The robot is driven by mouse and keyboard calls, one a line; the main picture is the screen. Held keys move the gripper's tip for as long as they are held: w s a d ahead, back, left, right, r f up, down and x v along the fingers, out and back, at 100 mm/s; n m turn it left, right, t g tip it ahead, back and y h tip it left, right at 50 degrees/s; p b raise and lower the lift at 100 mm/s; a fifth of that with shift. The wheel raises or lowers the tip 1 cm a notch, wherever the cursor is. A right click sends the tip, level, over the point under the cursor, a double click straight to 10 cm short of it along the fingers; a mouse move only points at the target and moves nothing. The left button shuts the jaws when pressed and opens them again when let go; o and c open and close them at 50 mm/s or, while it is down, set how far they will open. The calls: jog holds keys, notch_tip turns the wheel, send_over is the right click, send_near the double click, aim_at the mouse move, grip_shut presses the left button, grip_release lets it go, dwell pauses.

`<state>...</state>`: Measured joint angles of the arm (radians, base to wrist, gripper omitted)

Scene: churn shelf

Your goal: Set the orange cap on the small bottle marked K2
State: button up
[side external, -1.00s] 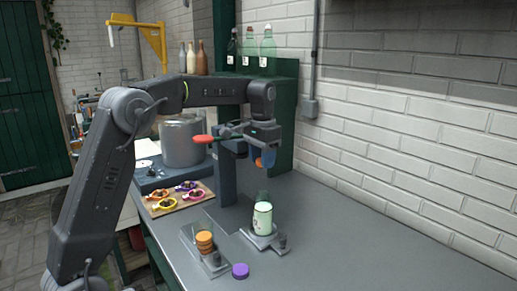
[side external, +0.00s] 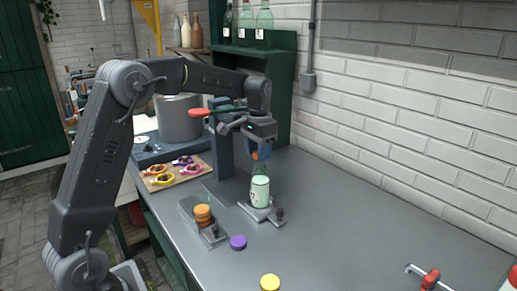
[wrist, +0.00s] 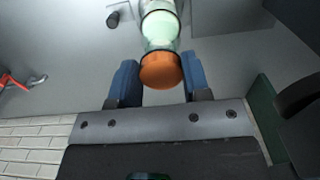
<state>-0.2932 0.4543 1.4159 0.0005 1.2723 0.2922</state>
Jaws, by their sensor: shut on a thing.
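My gripper (side external: 260,148) has blue fingers and is shut on an orange cap (side external: 254,155), directly above a small bottle (side external: 260,192). The bottle is clear at the neck and pale green-white below, and stands upright on a grey holder (side external: 270,217). A dark mark shows on its side, but I cannot read it. In the wrist view the orange cap (wrist: 160,72) sits between the fingers of my gripper (wrist: 160,85). The bottle (wrist: 160,25) lines up beyond it, its neck meeting the cap's edge in the picture. I cannot tell whether they touch.
Stacked orange caps (side external: 203,214) stand in a tray left of the bottle. A purple cap (side external: 238,242) and a yellow cap (side external: 270,282) lie nearer. A board (side external: 177,172) with coloured rings and a large pot (side external: 180,118) are behind left. The bench right of the bottle is mostly clear.

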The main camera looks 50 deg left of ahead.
jog(key=shift+f, duration=0.15)
dwell(0.4)
jog(key=shift+f, duration=0.5)
jog(key=shift+f, duration=0.1)
jog(key=shift+f, duration=0.3)
jog(key=shift+f, duration=0.3)
dwell(0.6)
jog(key=o, duration=1)
jog(key=shift+c, duration=0.9)
